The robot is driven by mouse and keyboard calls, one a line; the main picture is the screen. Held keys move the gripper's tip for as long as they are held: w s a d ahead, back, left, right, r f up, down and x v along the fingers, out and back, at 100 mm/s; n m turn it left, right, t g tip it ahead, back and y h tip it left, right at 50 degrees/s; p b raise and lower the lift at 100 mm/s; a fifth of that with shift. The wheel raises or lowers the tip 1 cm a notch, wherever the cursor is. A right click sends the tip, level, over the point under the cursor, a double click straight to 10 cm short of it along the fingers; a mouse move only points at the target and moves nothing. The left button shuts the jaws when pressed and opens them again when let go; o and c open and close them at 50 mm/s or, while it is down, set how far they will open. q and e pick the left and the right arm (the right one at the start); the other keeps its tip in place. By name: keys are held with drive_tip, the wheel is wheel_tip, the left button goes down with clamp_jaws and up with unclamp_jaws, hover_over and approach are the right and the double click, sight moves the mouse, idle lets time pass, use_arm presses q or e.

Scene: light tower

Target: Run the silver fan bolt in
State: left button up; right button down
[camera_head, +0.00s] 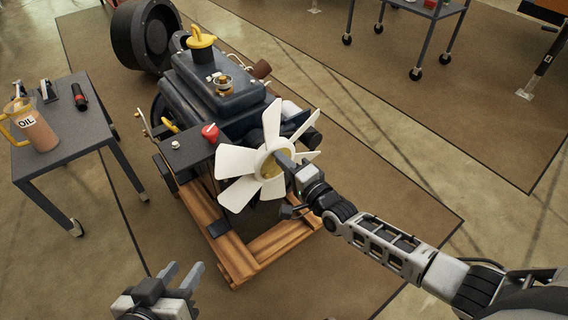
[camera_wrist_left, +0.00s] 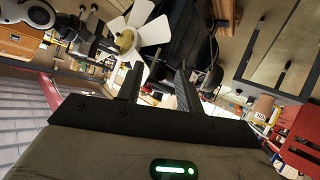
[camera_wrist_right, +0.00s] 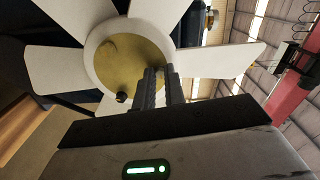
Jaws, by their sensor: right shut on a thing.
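The white fan (camera_head: 238,160) with a brass-coloured hub (camera_head: 270,163) is on the front of the dark blue engine. My right gripper (camera_head: 286,161) reaches the hub from the right. In the right wrist view its fingers (camera_wrist_right: 160,88) are close together, tips at the lower right part of the brass hub (camera_wrist_right: 125,62). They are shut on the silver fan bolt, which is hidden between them. A small dark bolt head (camera_wrist_right: 121,97) shows on the hub to their left. My left gripper (camera_head: 180,274) is open and empty, low in front of the engine stand; its parted fingers show in the left wrist view (camera_wrist_left: 158,82).
The engine (camera_head: 215,85) rests on a wooden stand (camera_head: 275,240). A red cap (camera_head: 210,131) and a yellow cap (camera_head: 201,38) are on top. A side table (camera_head: 75,135) at left holds an oil jug (camera_head: 38,130) and tools.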

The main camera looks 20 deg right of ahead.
use_arm(q)
drive_tip(key=shift+r, duration=0.15)
use_arm(e)
drive_tip(key=shift+s+f+m, duration=0.15)
drive_tip(key=shift+f+m, duration=0.1)
drive_tip(key=shift+m, duration=0.25)
use_arm(q)
drive_tip(key=shift+w+d+r, duration=0.1)
use_arm(e)
drive_tip(key=c, duration=1.5)
unclamp_jaws()
drive_tip(key=shift+o, duration=0.2)
drive_tip(key=shift+r, duration=0.15)
